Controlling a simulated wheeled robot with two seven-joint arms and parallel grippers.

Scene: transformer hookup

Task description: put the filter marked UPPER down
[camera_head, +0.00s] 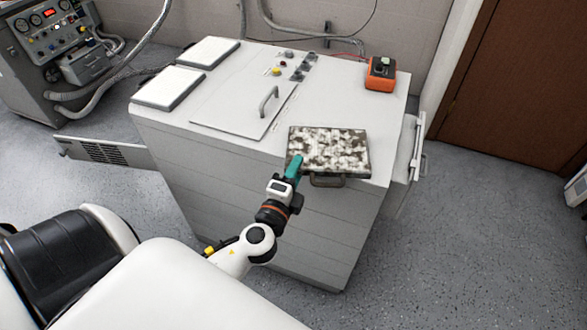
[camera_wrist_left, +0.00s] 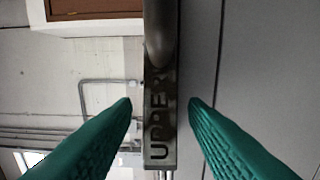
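The filter marked UPPER (camera_head: 330,148) is a flat, dirty, mottled grey-and-white panel with a dark frame. It lies flat on the cabinet top (camera_head: 240,115) at the front right, its handle (camera_head: 327,181) over the front edge. In the left wrist view, the filter's narrow edge (camera_wrist_left: 160,120) with the letters UPPER stands between my teal fingers. My left gripper (camera_head: 296,163) is at the filter's front left corner in the head view. Its fingers are open, with a visible gap on each side of the edge (camera_wrist_left: 160,103). My right gripper is not in view.
Two white panels (camera_head: 208,52) (camera_head: 168,88) lie at the top's left. A lid handle (camera_head: 268,101), small knobs (camera_head: 277,71) and an orange box (camera_head: 380,74) are on top. A vented panel (camera_head: 105,152) sticks out left and an open door (camera_head: 412,155) right.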

